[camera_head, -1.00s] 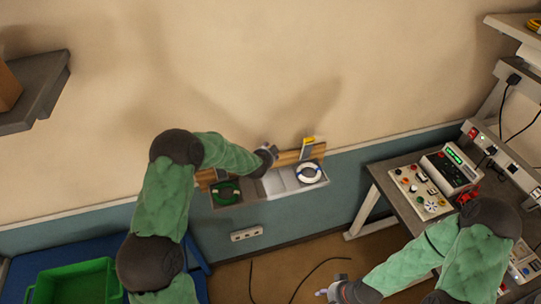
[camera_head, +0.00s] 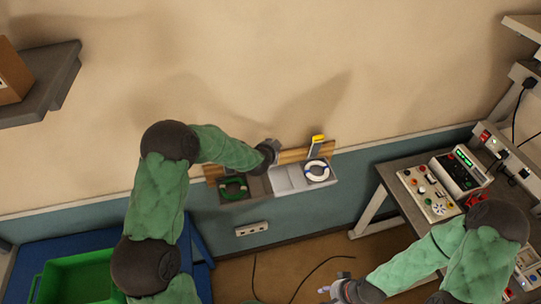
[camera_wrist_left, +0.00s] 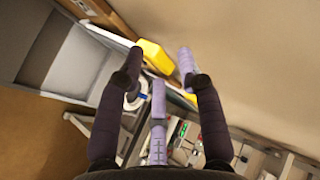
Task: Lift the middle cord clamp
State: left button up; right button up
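A clamp with a yellow top (camera_head: 317,140) stands at the right end of a wooden rail (camera_head: 292,155) on the wall. It also shows in the left wrist view as a yellow block (camera_wrist_left: 154,57) beyond and between my fingertips. Other clamps on the rail are hidden behind my left arm or not distinguishable, so I cannot tell which is the middle one. My left gripper (camera_head: 274,146) is at the rail, left of the yellow clamp. In the wrist view its fingers (camera_wrist_left: 160,64) are spread and hold nothing. My right gripper (camera_head: 332,289) is low at the picture's bottom; its opening is unclear.
Below the rail hang grey trays (camera_head: 285,181), with a white ring (camera_head: 317,162) at right and a green ring (camera_head: 233,195) at left. A bench with control boxes (camera_head: 427,190) stands right, a green crate (camera_head: 75,262) lower left.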

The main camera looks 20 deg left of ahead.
pick_arm(q)
jog(key=d+v, duration=0.1)
jog(key=v, duration=0.7)
jog(key=shift+s+d+f, duration=0.15)
jog(key=shift+s+d, duration=0.3)
jog(key=s+d+f+n+g+h+b, duration=0.1)
jog(key=s+d+f+n+g+b, duration=0.45)
jog(key=f, duration=0.95)
jog(key=s+f+n+h+b, duration=0.2)
jog(key=s+f+b, duration=0.65)
jog(key=f, duration=0.55)
jog(key=s+d+f+n+g+h+b, duration=0.1)
jog(key=s+d+f+n+g+b, duration=0.15)
jog(key=s+f+b, duration=0.85)
jog(key=s+d+f+n+g+b, duration=0.1)
jog(key=s+d+f+n+b, duration=0.1)
jog(key=f, duration=0.5)
jog(key=s+d+f+n+g+h+b, duration=0.1)
jog(key=s+d+f+n+b, duration=0.1)
jog(key=f, duration=0.5)
jog(key=shift+s+f+n+g, duration=0.15)
jog(key=shift+s+n+g, duration=0.25)
jog(key=shift+s+n, duration=0.6)
